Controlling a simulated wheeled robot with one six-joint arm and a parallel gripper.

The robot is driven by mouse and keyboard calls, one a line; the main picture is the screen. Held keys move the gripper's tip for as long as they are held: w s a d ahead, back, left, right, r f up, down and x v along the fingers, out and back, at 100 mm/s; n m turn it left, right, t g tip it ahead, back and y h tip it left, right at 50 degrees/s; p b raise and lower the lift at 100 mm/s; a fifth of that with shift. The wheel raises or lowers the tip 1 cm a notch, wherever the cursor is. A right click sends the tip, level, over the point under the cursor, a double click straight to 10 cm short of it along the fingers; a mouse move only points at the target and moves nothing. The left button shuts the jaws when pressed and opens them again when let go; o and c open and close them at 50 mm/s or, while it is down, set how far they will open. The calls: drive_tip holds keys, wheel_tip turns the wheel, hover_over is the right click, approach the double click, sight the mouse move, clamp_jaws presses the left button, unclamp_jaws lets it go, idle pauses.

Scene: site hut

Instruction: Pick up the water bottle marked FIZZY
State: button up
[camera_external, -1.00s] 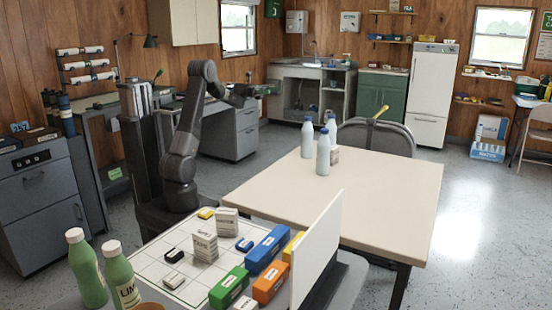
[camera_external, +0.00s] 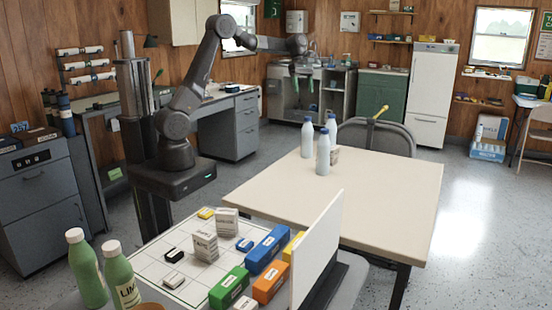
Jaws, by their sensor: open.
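Three pale bottles with blue caps stand upright in a group near the far left edge of the cream table (camera_external: 390,200). One is the left bottle (camera_external: 307,138), one the front bottle (camera_external: 323,155), and the right bottle (camera_external: 332,131) is partly hidden behind the front one. No marking can be read on them, so I cannot tell which is FIZZY. My gripper (camera_external: 303,82) points down, open and empty, and appears above the bottles in the picture, apart from them.
Two green bottles, one (camera_external: 87,272) and another labelled LIM (camera_external: 122,278), stand at the front left. A white upright panel (camera_external: 316,250) borders the near table. The cream table's right side is clear.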

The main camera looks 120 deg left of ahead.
wheel_tip(320, 180, up, 4)
drive_tip(key=w+f+m+g+y+p, duration=0.1)
drive_tip(key=w+g+y+p, duration=0.2)
drive_tip(key=p, duration=0.1)
hover_over(308, 121)
drive_tip(key=a, duration=0.1)
drive_tip(key=f, duration=1.3)
drive_tip(key=shift+s+a, duration=0.2)
drive_tip(key=shift+s, duration=0.2)
drive_tip(key=shift+a+f+p, duration=0.1)
drive_tip(key=shift+f+p, duration=0.95)
drive_tip(key=shift+f, duration=2.05)
drive_tip(key=shift+c, duration=0.2)
clamp_jaws()
